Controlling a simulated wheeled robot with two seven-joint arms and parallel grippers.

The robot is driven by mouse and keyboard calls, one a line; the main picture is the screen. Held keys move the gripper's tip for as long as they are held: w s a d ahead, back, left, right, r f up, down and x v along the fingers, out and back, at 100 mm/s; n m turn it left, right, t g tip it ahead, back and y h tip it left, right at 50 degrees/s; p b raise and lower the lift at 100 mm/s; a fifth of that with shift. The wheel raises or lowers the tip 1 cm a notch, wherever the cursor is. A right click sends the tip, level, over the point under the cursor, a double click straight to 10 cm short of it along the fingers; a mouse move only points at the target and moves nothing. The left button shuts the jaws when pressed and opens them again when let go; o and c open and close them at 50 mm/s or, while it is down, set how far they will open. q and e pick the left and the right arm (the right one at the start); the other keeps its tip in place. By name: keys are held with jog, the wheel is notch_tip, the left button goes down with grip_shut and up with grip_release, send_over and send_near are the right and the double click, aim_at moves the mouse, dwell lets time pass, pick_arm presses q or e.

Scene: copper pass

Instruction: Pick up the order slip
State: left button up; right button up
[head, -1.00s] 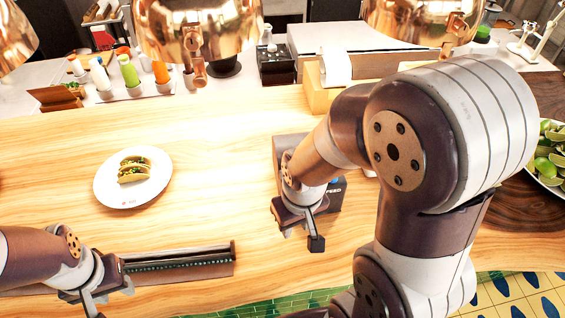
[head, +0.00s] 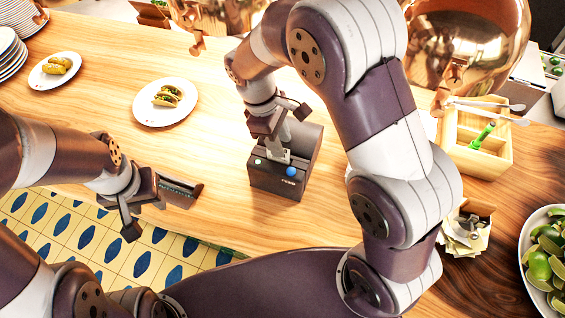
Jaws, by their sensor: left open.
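A dark ticket printer (head: 262,177) with a blue button stands on the wooden counter in the middle of the head view. A small pale piece that looks like the order slip (head: 272,153) shows at its top, partly covered by my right gripper. My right gripper (head: 277,146) points down right at the top of the printer, its fingers close to the slip. I cannot tell whether it is open or closed on the paper. My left gripper (head: 143,212) is open and empty near the counter's front edge, left of the printer and apart from it.
A taco plate (head: 146,114) and a second plate (head: 38,79) sit at the left. At the right are a wooden crate (head: 501,168), an open box with papers (head: 478,210) and a lime bowl (head: 527,222). A dark rail (head: 188,191) lies by my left gripper. Copper lamps hang above.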

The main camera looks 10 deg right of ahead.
jog(key=f, duration=0.1)
jog(key=f+b, duration=0.1)
jog(key=f, duration=0.1)
jog(key=shift+w+d+f+b, duration=0.1)
jog(key=shift+w+d+b, duration=0.15)
jog(key=shift+b, duration=0.15)
jog(key=shift+w+a+f+p, duration=0.2)
jog(key=shift+a+f+p, duration=0.1)
jog(key=shift+f+p, duration=0.2)
jog(key=shift+w+a+f+p, duration=0.15)
jog(key=shift+a+f+p, duration=0.15)
jog(key=shift+f, duration=0.2)
jog(key=shift+s+f, duration=0.1)
jog(key=shift+f, duration=0.15)
jog(key=shift+s+d, duration=0.5)
jog(key=shift+d, duration=0.25)
jog(key=c, duration=0.4)
grip_shut()
jog(key=shift+w+a, duration=0.25)
jog(key=shift+a, duration=0.1)
pick_arm(q)
jog(key=shift+w+a+f, duration=0.4)
jog(key=shift+w+f, duration=0.2)
jog(key=shift+f, duration=0.1)
pick_arm(e)
jog(key=shift+d, duration=0.1)
